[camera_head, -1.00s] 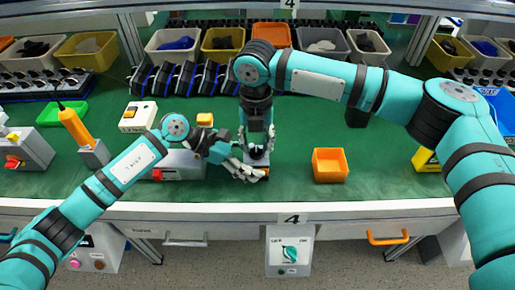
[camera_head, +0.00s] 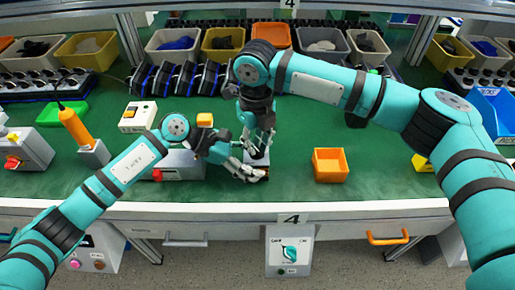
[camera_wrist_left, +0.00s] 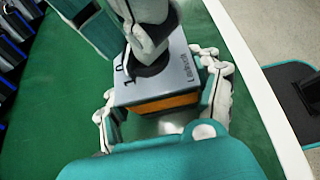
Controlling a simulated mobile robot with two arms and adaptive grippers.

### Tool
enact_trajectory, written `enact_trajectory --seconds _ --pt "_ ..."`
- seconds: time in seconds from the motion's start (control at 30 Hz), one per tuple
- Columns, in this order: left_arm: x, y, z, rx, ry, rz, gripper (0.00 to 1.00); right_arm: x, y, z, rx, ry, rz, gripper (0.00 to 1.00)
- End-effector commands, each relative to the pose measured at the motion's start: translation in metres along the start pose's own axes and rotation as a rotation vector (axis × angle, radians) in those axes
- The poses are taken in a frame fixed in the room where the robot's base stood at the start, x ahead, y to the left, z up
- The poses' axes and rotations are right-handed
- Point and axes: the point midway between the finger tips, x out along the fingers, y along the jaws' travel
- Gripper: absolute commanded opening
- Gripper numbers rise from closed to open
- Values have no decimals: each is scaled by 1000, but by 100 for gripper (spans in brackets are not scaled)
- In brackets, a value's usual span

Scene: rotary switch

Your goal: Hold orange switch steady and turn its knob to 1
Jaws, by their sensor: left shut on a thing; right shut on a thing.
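The orange switch (camera_wrist_left: 165,103) has a grey top with "1", "0" and lettering on it, and an orange lower part. In the head view the switch (camera_head: 258,163) is small and mostly covered by my grippers near the table's front edge. My left gripper (camera_head: 256,174) is shut on the switch body, with its fingers on both sides of it in the left wrist view (camera_wrist_left: 165,110). My right gripper (camera_head: 258,150) points down from above and is shut on the black knob (camera_wrist_left: 150,62). The knob is partly hidden by its fingers, so its exact setting is hard to tell.
An orange open box (camera_head: 330,165) stands to the right on the green table. A grey box with a red knob (camera_head: 180,164) is close on the left. Several bins line the back. The green surface between the grippers and the orange box is clear.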

Motion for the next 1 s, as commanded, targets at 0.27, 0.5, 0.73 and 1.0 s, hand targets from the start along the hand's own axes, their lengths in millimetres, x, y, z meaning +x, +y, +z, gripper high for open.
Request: enact_trajectory --seconds 0.27,0.5,0.73,1.0 --pt "0 -1 -1 -1 1 -2 29 0 0 0 -141 -2 0 34" --pt "0 -1 -1 -1 1 -2 29 0 0 0 -139 -1 0 35" --pt "0 -1 -1 -1 2 -2 29 -9 0 0 -138 -1 0 35" --pt "0 -1 -1 -1 2 -2 29 -31 0 0 -138 -2 0 35"
